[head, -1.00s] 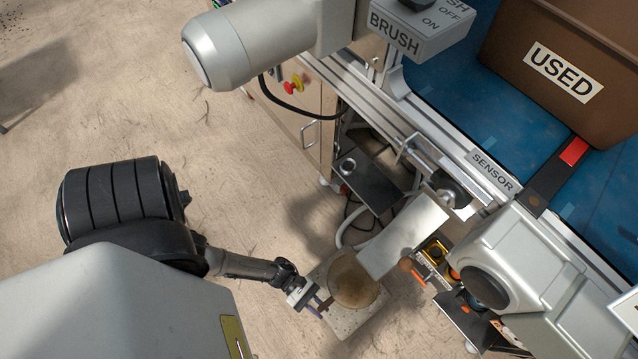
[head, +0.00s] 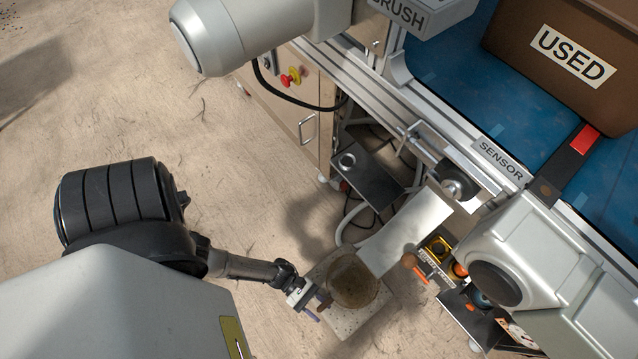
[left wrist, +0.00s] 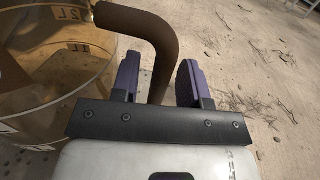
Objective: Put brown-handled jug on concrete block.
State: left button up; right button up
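The brown-handled jug (head: 353,283) is a clear, brownish round vessel with measuring marks. It appears upright on the pale, speckled concrete block (head: 343,325) low in the head view. The jug also fills the left side of the left wrist view (left wrist: 50,75), with the pitted block (left wrist: 25,163) below it. My left gripper (head: 316,304) is at the jug's left side. In the left wrist view, its purple-padded fingers (left wrist: 160,80) stand on either side of the brown handle (left wrist: 160,45), with a visible gap on both sides. My right gripper is not in view.
A sloping metal plate (head: 412,222) is close to the jug's upper right. The seeder with its blue belt (head: 465,85) and brown USED crate (head: 570,100) fills the right. A yellow-and-orange device (head: 437,248) is right of the jug. Floor (head: 110,110) is open at left.

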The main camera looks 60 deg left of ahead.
pick_arm(q)
jog(key=shift+r, duration=0.15)
jog(key=p+v, duration=0.1)
jog(key=v, duration=1.1)
jog(key=shift+p, duration=0.3)
